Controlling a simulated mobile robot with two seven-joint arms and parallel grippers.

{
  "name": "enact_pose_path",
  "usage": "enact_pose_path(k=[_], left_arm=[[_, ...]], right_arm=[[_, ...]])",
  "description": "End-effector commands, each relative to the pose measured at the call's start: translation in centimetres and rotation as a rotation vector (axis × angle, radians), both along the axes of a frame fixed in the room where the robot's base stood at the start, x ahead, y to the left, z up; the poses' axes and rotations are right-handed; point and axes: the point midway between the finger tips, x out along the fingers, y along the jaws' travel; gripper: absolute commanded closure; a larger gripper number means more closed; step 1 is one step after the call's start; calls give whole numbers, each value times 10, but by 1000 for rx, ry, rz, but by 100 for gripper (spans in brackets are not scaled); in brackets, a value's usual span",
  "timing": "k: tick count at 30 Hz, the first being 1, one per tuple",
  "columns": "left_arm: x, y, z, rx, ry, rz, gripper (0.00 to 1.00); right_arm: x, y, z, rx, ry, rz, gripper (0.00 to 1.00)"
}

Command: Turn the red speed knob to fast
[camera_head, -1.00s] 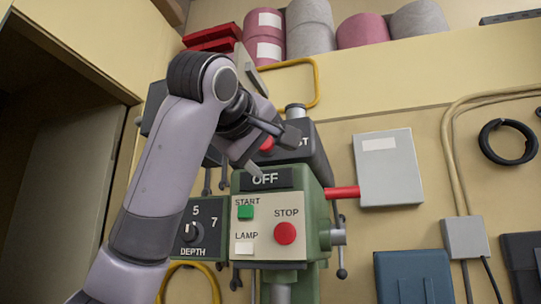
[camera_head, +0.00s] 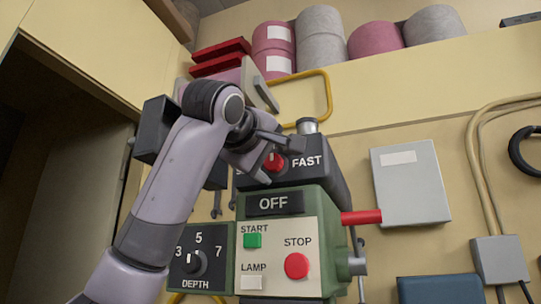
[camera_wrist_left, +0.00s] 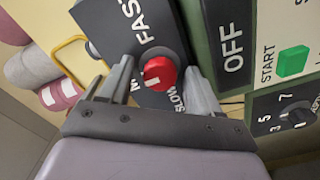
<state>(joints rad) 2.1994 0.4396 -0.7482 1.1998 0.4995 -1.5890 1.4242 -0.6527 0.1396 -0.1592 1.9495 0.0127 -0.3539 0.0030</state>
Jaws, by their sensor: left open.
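The red speed knob (camera_head: 273,161) sits on a dark box at the top of the green machine. It also shows in the left wrist view (camera_wrist_left: 159,73), with a white mark pointing between a mostly hidden label starting with M and SLOW. The FAST label (camera_head: 306,161) is right of the knob in the head view; SLOW is mostly hidden there by my gripper. My left gripper (camera_head: 279,160) is open, with one finger on each side of the knob in the wrist view (camera_wrist_left: 160,71). I cannot tell whether the fingers touch it. My right gripper is not in view.
Below the knob are the OFF sign (camera_head: 274,203), green START button (camera_head: 252,240), red STOP button (camera_head: 297,265) and black DEPTH dial (camera_head: 196,263). A red-handled lever (camera_head: 361,217) sticks out at right, near a grey wall box (camera_head: 411,187).

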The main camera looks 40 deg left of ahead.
Motion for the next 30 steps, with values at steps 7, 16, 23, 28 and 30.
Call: enact_pose_path(k=[7,16,23,28,30], left_arm=[[0,0,-1,0,0,0,53],[0,0,-1,4,2,0,93],[1,-1,-1,57,16,-2,93],[1,-1,-2,157,42,-2,93],[1,-1,-2,211,55,-2,93]], right_arm=[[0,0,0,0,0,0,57],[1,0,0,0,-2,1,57],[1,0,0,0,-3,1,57],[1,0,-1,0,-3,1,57],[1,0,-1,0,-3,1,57]])
